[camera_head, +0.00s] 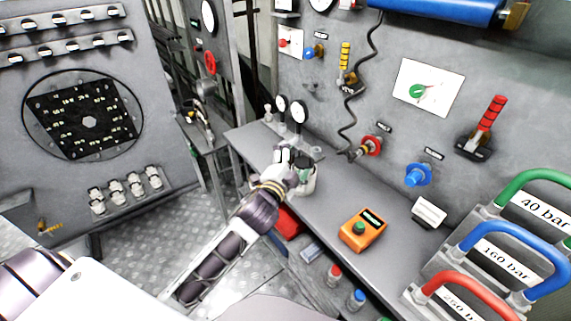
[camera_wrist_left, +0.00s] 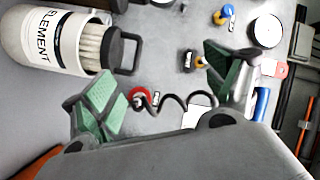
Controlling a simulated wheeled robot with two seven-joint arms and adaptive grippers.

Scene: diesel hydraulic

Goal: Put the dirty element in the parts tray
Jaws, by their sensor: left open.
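A white canister (camera_wrist_left: 45,40) lettered ELEMENT is at the upper left of the left wrist view. A pale pleated element (camera_wrist_left: 92,45) with a black cap and handle (camera_wrist_left: 128,48) sits in its mouth. In the head view the canister (camera_head: 308,185) stands on the bench, partly hidden by my gripper. My left gripper (camera_head: 292,165) is open at the canister. In the wrist view its green-padded fingers (camera_wrist_left: 160,92) are spread, with nothing between them and the handle outside them. My right gripper is not in view. I cannot pick out a parts tray with certainty.
The grey bench (camera_head: 335,205) has clear room between the canister and an orange box (camera_head: 362,229) with a green button. Gauges (camera_head: 298,110) stand behind the canister. A black coiled cord (camera_head: 350,110) hangs by the wall. Coloured hose loops (camera_head: 515,245) are at the right. A red bin (camera_head: 288,223) is below the bench.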

